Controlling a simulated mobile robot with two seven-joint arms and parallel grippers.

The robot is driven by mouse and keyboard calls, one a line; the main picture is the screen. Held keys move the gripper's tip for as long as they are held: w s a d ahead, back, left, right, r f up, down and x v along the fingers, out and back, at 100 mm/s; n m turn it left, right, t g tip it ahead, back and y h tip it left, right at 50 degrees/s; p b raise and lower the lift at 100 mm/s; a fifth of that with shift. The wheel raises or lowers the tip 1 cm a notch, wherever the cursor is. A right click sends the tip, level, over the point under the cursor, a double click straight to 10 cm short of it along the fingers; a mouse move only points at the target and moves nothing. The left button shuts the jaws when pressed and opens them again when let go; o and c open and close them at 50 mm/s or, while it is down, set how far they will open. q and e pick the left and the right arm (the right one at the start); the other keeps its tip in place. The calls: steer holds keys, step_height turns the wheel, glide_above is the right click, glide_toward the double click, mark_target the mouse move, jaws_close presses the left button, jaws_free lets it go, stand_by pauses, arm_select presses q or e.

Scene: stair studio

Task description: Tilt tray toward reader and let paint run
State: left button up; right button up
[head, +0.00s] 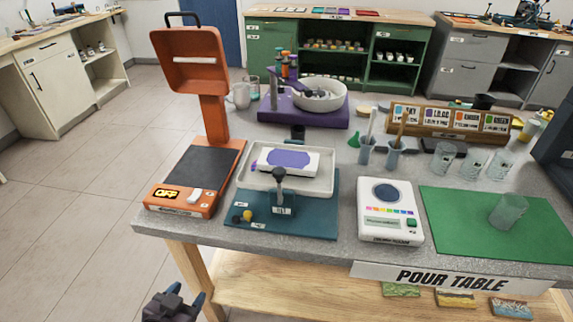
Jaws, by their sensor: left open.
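A white tray (247,178) sits on a teal tilt stand (312,222) near the front of the pour table. In the tray lies a white panel with a purple paint patch (287,159). A dark upright lever (279,182) stands at the stand's front. The white colour reader (389,228), with a round dark window and a row of colour swatches, is to the right of the stand. My left gripper (187,295) is at the bottom edge, open and empty, in front of the table and below its top. My right gripper is not in view.
An orange device (190,205) with a raised head stands left of the tray. A purple base with a white bowl (320,94) is behind it. Cups with sticks (367,150) and glasses stand right. A green mat (470,235) holds one glass (508,212).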

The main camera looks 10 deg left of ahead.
arm_select(q)
steer(key=w+d+r+m+t+h, duration=0.2)
steer(key=w+d+r+m+h, duration=0.25)
steer(key=w+r, duration=0.7)
steer(key=m+g+h+p, duration=0.2)
steer(key=g+h, duration=0.1)
steer(key=h, duration=0.5)
glide_toward(284, 169)
steer(key=shift+y, duration=0.25)
steer(key=x, duration=1)
steer(key=shift+w+d+r+b, duration=0.1)
steer(key=shift+w+d+b, duration=0.15)
steer(key=shift+b, duration=0.15)
steer(key=shift+c, duration=0.5)
jaws_close()
